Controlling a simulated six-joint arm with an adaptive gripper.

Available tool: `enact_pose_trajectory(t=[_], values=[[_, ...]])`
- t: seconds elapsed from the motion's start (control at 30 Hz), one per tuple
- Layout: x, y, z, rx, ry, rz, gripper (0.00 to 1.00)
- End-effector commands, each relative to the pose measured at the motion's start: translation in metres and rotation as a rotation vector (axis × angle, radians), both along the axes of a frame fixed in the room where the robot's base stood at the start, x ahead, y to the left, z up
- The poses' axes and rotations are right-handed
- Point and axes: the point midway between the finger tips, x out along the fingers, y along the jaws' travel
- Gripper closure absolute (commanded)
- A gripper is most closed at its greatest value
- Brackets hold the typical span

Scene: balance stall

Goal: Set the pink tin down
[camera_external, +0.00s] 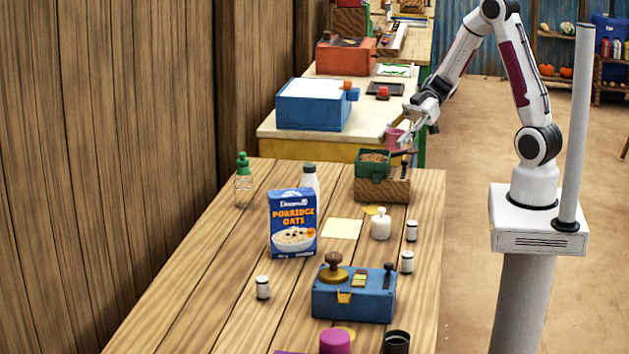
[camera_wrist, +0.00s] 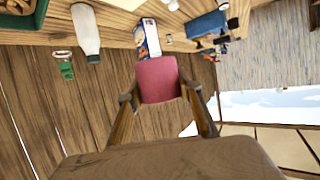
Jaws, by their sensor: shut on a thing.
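The pink tin (camera_external: 393,138) is held in my gripper (camera_external: 404,128), just beyond the green-topped scale box in the outside view. It appears to hang over the right end of the pale farther table. The wrist view shows the tin (camera_wrist: 157,78) between the two fingers of my gripper (camera_wrist: 160,94), which are closed on its sides. The tin's underside and its height above any surface cannot be told clearly.
A wooden scale box with a green pan (camera_external: 373,164) stands at the near table's far end. A pale square (camera_external: 342,229) lies clear.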

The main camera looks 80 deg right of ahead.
Motion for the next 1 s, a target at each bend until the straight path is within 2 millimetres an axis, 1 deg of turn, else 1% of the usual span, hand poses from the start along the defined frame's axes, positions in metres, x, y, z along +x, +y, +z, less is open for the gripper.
enact_pose_trajectory(t=[0.03,0.07,0.27,0.6,0.83,1.0], values=[[0.012,-0.005,-0.001,-0.001,-0.001,-0.017,0.89],[0.019,-0.007,-0.002,-0.001,-0.002,-0.028,0.89],[0.080,-0.032,-0.004,-0.002,-0.003,-0.137,0.89],[0.184,-0.071,0.000,-0.003,-0.004,-0.343,0.89],[0.251,-0.092,0.006,-0.002,-0.005,-0.491,0.89],[0.297,-0.103,0.011,-0.003,-0.005,-0.604,0.89]])
